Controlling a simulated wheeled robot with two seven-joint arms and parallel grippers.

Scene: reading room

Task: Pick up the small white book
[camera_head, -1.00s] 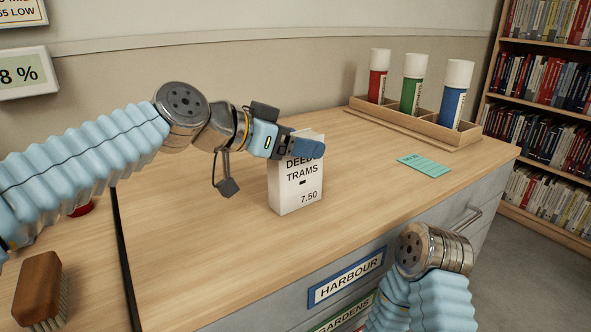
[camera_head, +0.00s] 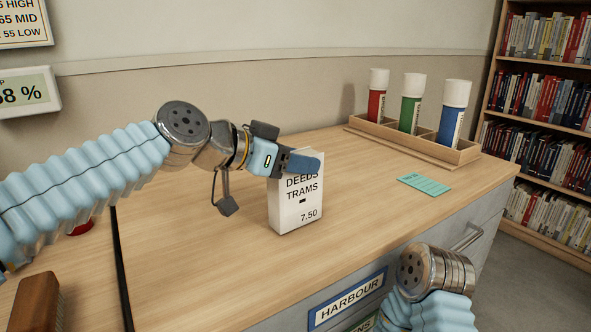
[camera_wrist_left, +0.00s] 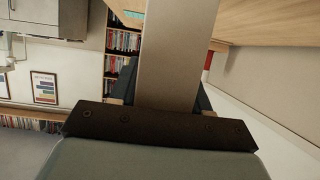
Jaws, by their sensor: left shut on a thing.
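The small white book (camera_head: 297,205) stands upright on the wooden counter, its face reading "DEEDS TRAMS" and 7.50. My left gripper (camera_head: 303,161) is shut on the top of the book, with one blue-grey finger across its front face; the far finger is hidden. In the left wrist view, a pale strip that looks like the book (camera_wrist_left: 178,50) runs between the dark fingers. I see no clear gap under the book in the head view. Of my right arm only the wrist part shows at the lower right; its gripper is out of view.
A wooden rack (camera_head: 462,154) with red, green and blue tubes stands at the back right. A teal card (camera_head: 424,184) lies before it. A brush (camera_head: 38,302) lies at the lower left.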

